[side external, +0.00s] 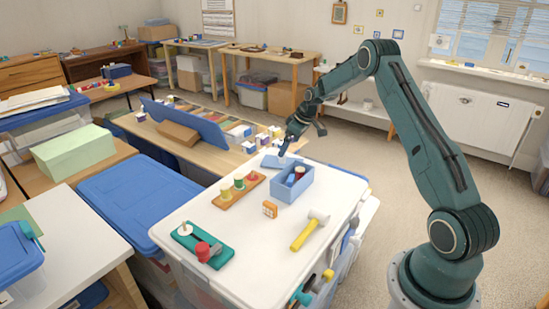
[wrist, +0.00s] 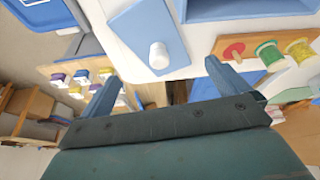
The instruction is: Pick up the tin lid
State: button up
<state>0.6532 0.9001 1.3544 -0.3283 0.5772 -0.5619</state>
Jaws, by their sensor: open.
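The tin lid (wrist: 140,27) is a flat blue plate with a white knob (wrist: 158,55), lying on the white table top in the wrist view. In the side view the lid (side external: 272,162) lies behind the open blue tin (side external: 288,193), close to it. The tin holds red and blue items, and its edge (wrist: 245,12) shows at the top of the wrist view. My gripper (wrist: 160,78) is open and empty, its two blue fingers apart, with the lid's knob just beyond them. In the side view my gripper (side external: 285,152) is at the lid's far end; contact cannot be told.
A wooden board (side external: 226,202) with coloured spools, a small orange block (side external: 270,209), a yellow-handled hammer (side external: 305,235) and a green tray (side external: 188,236) lie on the same white top (side external: 245,262). A low wooden table (side external: 172,150) with small boxes stands behind.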

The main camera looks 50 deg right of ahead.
aim_at(287, 164)
jog(key=shift+x, duration=1.35)
jog(key=shift+f, duration=0.15)
jog(key=shift+x, duration=2.5)
jog(key=shift+w, duration=0.1)
jog(key=c, duration=0.9)
